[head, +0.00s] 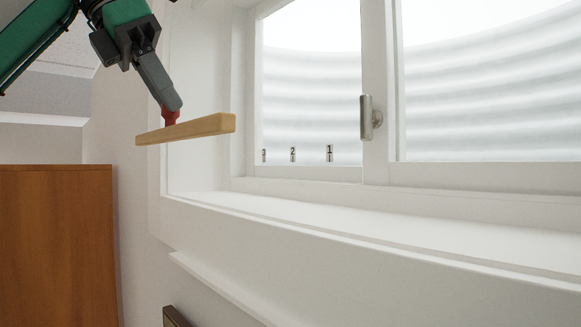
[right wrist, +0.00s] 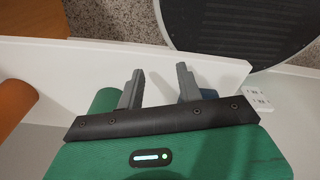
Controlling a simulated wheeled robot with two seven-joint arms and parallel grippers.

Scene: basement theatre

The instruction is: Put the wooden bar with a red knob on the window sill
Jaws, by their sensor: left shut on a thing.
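The wooden bar (head: 200,129) is pale and long and hangs level in the air in the head view, at the left end of the window recess. Its red knob (head: 171,116) sits on top. My left gripper (head: 170,104) is shut on the knob from above; its fingers hide part of it. The white window sill (head: 380,238) runs from below the bar toward the right and looks bare. The bar is apart from the sill. In the right wrist view, my right gripper (right wrist: 160,88) is open, with nothing between its fingers.
The window frame has a metal handle (head: 369,118) and small number marks along its lower left pane. An orange-brown wooden cabinet (head: 55,245) stands at the left. In the right wrist view a white board edge (right wrist: 90,62) and a dark round-edged surface (right wrist: 235,25) lie beyond the right fingers.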

